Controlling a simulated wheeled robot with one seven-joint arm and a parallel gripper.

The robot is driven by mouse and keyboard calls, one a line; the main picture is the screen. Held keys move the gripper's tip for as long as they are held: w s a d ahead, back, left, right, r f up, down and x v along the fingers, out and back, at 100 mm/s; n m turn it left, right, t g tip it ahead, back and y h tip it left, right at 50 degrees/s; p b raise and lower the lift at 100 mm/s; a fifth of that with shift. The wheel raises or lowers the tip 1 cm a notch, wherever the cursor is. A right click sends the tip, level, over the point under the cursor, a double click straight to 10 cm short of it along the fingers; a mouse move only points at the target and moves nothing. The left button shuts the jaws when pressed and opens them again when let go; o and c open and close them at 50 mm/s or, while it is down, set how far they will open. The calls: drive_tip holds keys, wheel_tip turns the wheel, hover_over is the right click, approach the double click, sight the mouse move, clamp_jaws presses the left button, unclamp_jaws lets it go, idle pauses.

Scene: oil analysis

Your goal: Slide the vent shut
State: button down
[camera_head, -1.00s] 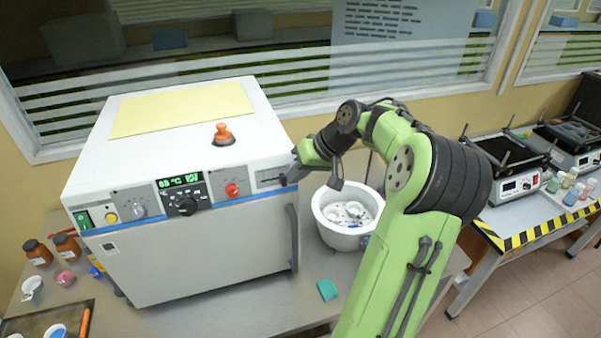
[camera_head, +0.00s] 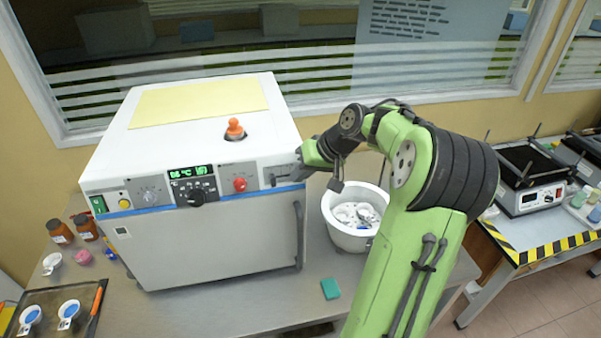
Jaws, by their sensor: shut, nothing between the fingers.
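The vent slider (camera_head: 272,180) is a small dark tab in a slot on a pale panel (camera_head: 282,172), at the upper right of the white oven's front (camera_head: 205,245). The tab stands near the left end of the slot. My gripper (camera_head: 300,172) is shut and empty at the right end of this panel, by the oven's front right corner. Its fingertips are small and partly merge with the panel, so I cannot tell whether they touch it. The tab shows clear to the left of my gripper.
A white bowl (camera_head: 345,235) sits on the bench below my forearm. A green block (camera_head: 330,288) lies in front.

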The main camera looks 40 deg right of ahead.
drive_tip(key=d+p+v, duration=0.1)
drive_tip(key=p+v, duration=0.1)
drive_tip(key=v, duration=0.9)
drive_tip(key=w+a+f+n+g+h+b, duration=0.1)
drive_tip(key=a+f+n+g+h+b, duration=0.25)
drive_tip(key=a, duration=1.55)
drive_tip(key=s+a+f+t+b, duration=0.1)
drive_tip(key=s+a+f, duration=0.2)
drive_tip(key=s, duration=0.4)
drive_tip(key=s+a+f+t+b, duration=0.1)
drive_tip(key=s+a+f+b, duration=0.1)
drive_tip(key=s+a+f, duration=0.2)
drive_tip(key=s+a+n, duration=0.1)
drive_tip(key=s+a, duration=0.1)
drive_tip(key=s, duration=0.2)
drive_tip(key=shift+y, duration=0.35)
drive_tip(key=shift+s, duration=0.15)
